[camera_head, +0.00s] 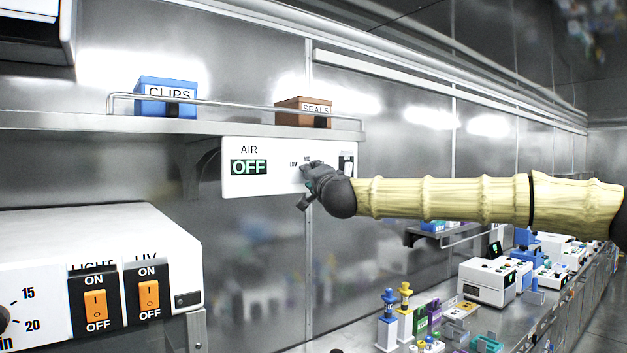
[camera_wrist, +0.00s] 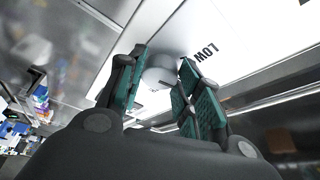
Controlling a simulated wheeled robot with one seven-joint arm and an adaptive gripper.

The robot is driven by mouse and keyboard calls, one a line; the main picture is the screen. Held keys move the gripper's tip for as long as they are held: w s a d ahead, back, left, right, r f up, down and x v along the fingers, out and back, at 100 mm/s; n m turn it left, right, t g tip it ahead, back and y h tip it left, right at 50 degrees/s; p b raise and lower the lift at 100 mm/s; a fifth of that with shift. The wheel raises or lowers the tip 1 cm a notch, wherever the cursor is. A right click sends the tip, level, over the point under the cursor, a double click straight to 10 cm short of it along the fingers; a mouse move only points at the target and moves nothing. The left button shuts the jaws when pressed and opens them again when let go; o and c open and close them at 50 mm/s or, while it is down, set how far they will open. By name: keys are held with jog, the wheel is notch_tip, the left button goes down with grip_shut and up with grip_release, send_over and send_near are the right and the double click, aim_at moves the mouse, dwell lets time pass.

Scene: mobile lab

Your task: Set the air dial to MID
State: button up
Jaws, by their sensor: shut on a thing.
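The white air panel (camera_head: 270,185) hangs on the wall under the shelf, with the label AIR and a green display reading OFF (camera_head: 249,167). Small LOW and MID marks show beside my gripper (camera_head: 308,187), which covers the dial in the head view. In the wrist view the round, light grey dial (camera_wrist: 160,76) sits between the green-padded fingers of my gripper (camera_wrist: 163,84), against the panel, with the word LOW (camera_wrist: 205,66) to its right. My gripper is shut on the dial. Where the dial's pointer stands is not clear.
A shelf with a rail holds a blue CLIPS box (camera_head: 167,98) and a brown SEALS box (camera_head: 303,113) above the panel. A switch (camera_head: 346,165) is at the panel's right, near my arm. A white machine (camera_head: 95,270) stands lower left. The bench (camera_head: 340,342) runs below.

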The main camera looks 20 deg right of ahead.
jog(key=shift+r+m+g, duration=0.15)
jog(key=shift+m+g, duration=0.25)
jog(key=shift+m, duration=0.8)
jog(key=o, duration=1)
jog(key=shift+d, duration=0.15)
jog(key=s, duration=0.8)
jog(key=s+f, duration=0.1)
jog(key=s, duration=0.3)
jog(key=shift+a, duration=0.25)
